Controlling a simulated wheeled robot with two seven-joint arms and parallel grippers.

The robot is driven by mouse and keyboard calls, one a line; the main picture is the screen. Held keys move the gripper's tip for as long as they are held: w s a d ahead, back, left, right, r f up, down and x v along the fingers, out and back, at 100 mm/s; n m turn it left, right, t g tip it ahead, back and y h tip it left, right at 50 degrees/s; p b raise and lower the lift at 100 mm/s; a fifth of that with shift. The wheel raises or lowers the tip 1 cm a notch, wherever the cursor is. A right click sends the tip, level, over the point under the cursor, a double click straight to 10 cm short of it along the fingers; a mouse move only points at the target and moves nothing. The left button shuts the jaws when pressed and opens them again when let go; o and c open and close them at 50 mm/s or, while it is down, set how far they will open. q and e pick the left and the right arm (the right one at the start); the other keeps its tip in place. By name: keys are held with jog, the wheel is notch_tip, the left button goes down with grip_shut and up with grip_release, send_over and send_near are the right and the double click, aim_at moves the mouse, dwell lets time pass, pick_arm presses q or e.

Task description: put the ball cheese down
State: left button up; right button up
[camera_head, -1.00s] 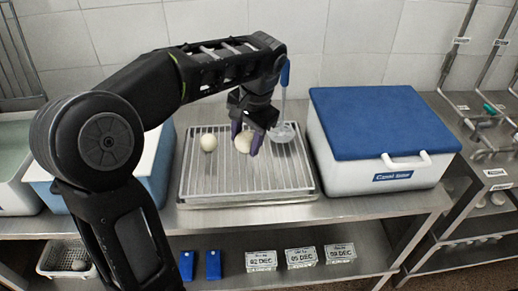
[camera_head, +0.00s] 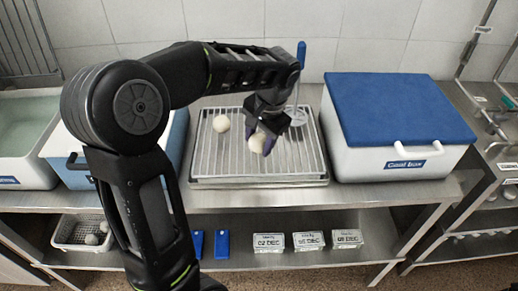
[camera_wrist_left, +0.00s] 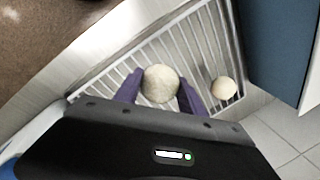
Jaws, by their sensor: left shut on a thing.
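A pale round ball cheese (camera_head: 257,139) is between the purple fingers of my left gripper (camera_head: 262,144), over the wire rack tray (camera_head: 210,165). In the left wrist view the cheese (camera_wrist_left: 160,84) sits between both fingertips (camera_wrist_left: 160,95), with the rack bars behind it. I cannot tell whether it touches the rack. A second pale ball cheese (camera_head: 221,124) lies on the rack to the left; it also shows in the left wrist view (camera_wrist_left: 224,88). My right gripper is out of view.
A white box with a blue lid (camera_head: 400,115) stands right of the rack. A skimmer with a blue handle (camera_head: 301,56) is at the rack's back right. A blue-sided tub (camera_head: 65,172) is at the left. The rack's front is clear.

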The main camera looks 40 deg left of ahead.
aim_at(259, 151)
pick_arm(q)
jog(key=x, duration=0.3)
jog(key=shift+d+f, duration=0.3)
jog(key=shift+f, duration=0.05)
jog(key=shift+f+b, duration=0.35)
jog(key=shift+f, duration=0.2)
jog(key=o, duration=1.4)
